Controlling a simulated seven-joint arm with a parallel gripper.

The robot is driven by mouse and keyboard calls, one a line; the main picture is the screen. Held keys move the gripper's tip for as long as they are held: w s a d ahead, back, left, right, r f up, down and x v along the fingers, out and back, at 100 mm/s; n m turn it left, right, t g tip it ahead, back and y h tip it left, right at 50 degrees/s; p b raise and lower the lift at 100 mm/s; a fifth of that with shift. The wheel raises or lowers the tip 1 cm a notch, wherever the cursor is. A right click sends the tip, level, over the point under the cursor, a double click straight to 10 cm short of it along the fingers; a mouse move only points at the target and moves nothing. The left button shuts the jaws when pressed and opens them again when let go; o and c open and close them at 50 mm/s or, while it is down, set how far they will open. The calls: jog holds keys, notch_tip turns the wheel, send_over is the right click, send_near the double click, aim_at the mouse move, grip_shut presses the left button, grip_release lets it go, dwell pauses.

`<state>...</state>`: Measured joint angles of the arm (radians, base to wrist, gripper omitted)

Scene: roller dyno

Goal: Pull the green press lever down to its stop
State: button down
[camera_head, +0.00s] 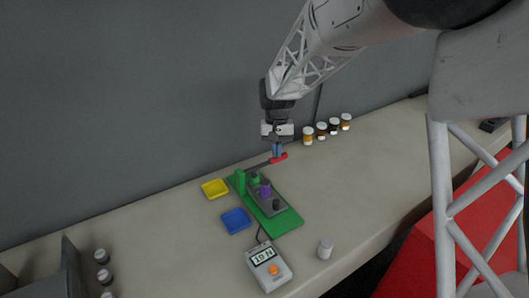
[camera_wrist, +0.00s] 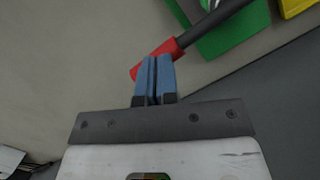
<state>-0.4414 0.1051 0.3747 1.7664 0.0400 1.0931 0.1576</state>
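The press lever is a dark rod (camera_head: 258,167) with a red grip (camera_head: 280,158), sticking out to the right from the green post (camera_head: 240,182) of the press. It slopes slightly upward towards the grip. In the wrist view the red grip (camera_wrist: 140,72) lies behind my fingertips and the dark rod (camera_wrist: 212,22) runs to the upper right. My gripper (camera_head: 277,152) points down just above the grip. Its blue fingers (camera_wrist: 153,62) are together with only a thin gap and nothing visible between them. I cannot tell whether the tips touch the grip.
The green base (camera_head: 287,224) carries a grey block with a purple part (camera_head: 265,188). A yellow tray (camera_head: 215,188), blue tray (camera_head: 236,221), meter reading "19 N" (camera_head: 268,266) and white-grey jar (camera_head: 325,248) stand nearby. Several jars (camera_head: 321,130) stand along the wall.

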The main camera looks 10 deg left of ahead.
jog(key=s+v, duration=0.2)
jog(key=v, duration=0.7)
jog(key=shift+d+r, duration=0.25)
jog(key=shift+r, duration=0.25)
dwell(0.5)
jog(key=s+d+r+m+t, duration=0.1)
jog(key=s+d+r, duration=0.2)
jog(key=s+d, duration=0.55)
jog(key=s+d+r+m+t, duration=0.15)
jog(key=s+d+r, duration=0.35)
jog(key=d, duration=0.6)
jog(key=s+d+f+t, duration=0.1)
jog(key=s+d+f, duration=0.1)
jog(key=s+d, duration=0.4)
jog(key=s+d+f+t, duration=0.1)
jog(key=s+d+f, duration=0.2)
jog(key=s, duration=1.2)
jog(key=d, duration=0.3)
jog(key=shift+s+m, duration=0.25)
jog(key=shift+m, duration=0.1)
